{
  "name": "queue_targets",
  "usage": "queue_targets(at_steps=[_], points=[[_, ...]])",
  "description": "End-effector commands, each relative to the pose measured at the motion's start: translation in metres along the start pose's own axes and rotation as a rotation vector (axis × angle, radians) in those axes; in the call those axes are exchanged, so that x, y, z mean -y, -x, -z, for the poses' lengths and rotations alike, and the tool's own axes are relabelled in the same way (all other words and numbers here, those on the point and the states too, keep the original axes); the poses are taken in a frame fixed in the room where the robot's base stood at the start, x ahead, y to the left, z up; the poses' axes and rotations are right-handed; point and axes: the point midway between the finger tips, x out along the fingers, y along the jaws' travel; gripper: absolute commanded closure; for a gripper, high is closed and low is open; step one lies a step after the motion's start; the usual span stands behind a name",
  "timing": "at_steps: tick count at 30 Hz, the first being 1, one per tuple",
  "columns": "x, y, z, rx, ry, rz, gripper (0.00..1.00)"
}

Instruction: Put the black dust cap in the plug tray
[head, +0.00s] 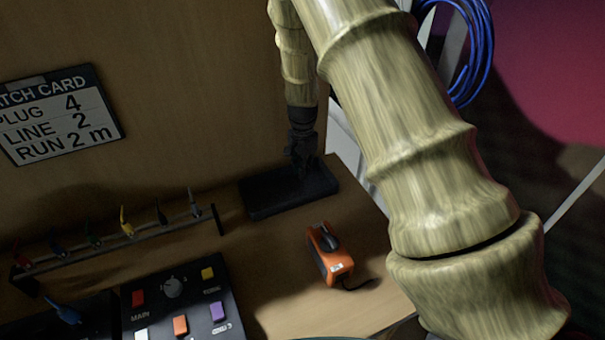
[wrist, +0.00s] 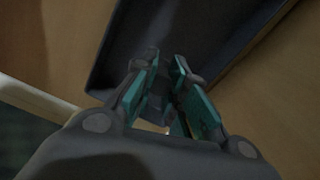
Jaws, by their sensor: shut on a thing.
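My gripper (head: 302,168) reaches down over the black plug tray (head: 262,201) at the back right of the desk in the head view. In the wrist view, my gripper (wrist: 166,80) has its teal-padded fingers closed on a small dark thing, which looks like the black dust cap (wrist: 155,103). The cap is mostly hidden between the fingers, and in the head view I cannot make it out. The plug tray (wrist: 200,35) fills the top middle of the wrist view, beyond the fingertips. I cannot tell whether the cap touches the tray.
An orange handheld tool (head: 331,257) lies in front of the tray. A button panel (head: 182,304) and a rack of coloured plugs (head: 120,244) are to the left. A patch card (head: 62,113) hangs on the wall. Blue cable (head: 483,50) hangs at the upper right.

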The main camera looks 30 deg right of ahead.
Motion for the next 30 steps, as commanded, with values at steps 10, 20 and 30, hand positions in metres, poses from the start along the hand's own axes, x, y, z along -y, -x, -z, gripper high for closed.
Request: queue_targets(at_steps=[10,20,30], points=[[-0.001,-0.028,0.0,0.001,-0.001,-0.001,1.0],[0.0,-0.034,0.0,0.0,-0.001,0.001,1.0],[0.0,-0.036,0.0,0.0,-0.001,0.0,0.65]])
